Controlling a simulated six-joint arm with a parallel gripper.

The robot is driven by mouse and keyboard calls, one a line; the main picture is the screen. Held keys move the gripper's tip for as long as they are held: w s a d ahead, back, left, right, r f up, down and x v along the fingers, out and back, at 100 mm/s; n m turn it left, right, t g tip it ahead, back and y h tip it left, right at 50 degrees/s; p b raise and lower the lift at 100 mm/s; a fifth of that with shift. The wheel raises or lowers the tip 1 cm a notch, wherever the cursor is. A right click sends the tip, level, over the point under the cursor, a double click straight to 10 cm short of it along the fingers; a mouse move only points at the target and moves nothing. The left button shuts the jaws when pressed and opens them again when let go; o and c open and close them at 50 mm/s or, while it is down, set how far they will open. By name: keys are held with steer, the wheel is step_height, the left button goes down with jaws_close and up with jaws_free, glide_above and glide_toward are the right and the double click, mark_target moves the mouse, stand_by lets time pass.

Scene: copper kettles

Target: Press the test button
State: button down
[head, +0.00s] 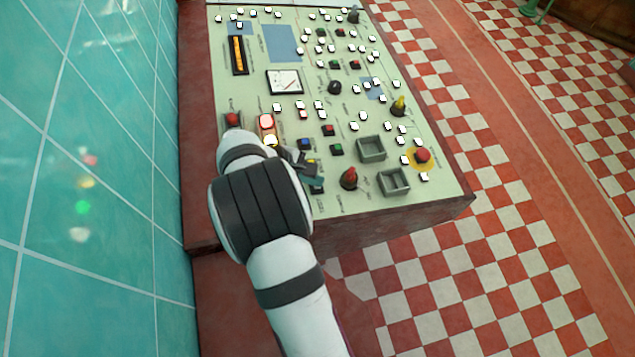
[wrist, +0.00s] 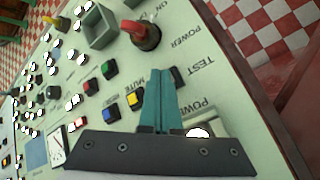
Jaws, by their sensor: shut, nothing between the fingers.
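The test button (wrist: 179,77) is a small dark button beside the printed word TEST in the wrist view. It sits just right of my fingertips and is partly covered by them. In the head view a dark button (head: 317,189) shows at the panel's near edge, below the fingers. My gripper (wrist: 160,73) has its two teal fingers shut together with nothing between them. It also shows in the head view (head: 318,179), low over the near part of the panel. I cannot tell whether the fingertips touch the panel.
A yellow button (wrist: 135,98) by the word MUTE is left of the fingers. Green (wrist: 109,69), red (wrist: 90,86) and blue (wrist: 110,113) buttons are close by. A red-capped switch (head: 349,178) and grey square sockets (head: 371,149) stand to the right. A teal wall (head: 90,150) is at left.

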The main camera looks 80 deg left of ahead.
steer(key=shift+r, duration=0.1)
steer(key=shift+w+r, duration=0.15)
steer(key=shift+r, duration=0.55)
steer(key=shift+r, duration=0.1)
steer(key=shift+w+r, duration=0.25)
steer(key=shift+r, duration=0.95)
steer(key=shift+w+r, duration=0.25)
steer(key=shift+r, duration=0.9)
